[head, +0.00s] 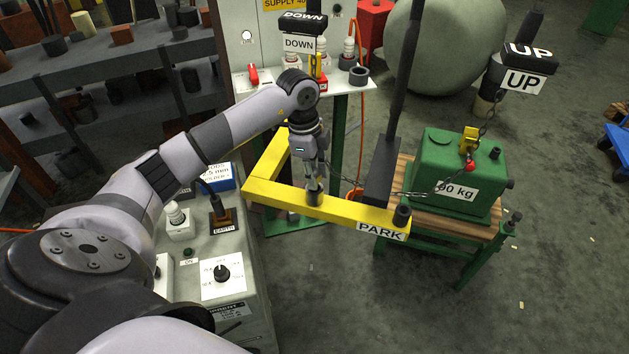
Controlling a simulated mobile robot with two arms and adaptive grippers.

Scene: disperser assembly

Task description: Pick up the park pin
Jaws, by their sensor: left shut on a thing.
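The yellow PARK bar (350,212) runs across the middle of the head view, with its PARK label near the right end. My left gripper (314,180) points down over this bar, left of its middle. It is shut on a small grey metal piece, which looks like the park pin (314,198), at the bar's top. The fingers hide much of the pin, and I cannot tell how deep it sits in the bar. My right gripper is not in view.
A green 90 kg box (455,178) stands on a wooden-topped stand at the right, with a chain (430,191) hanging towards the bar. A dark lever (393,100) rises behind the bar. A control panel (222,272) lies left.

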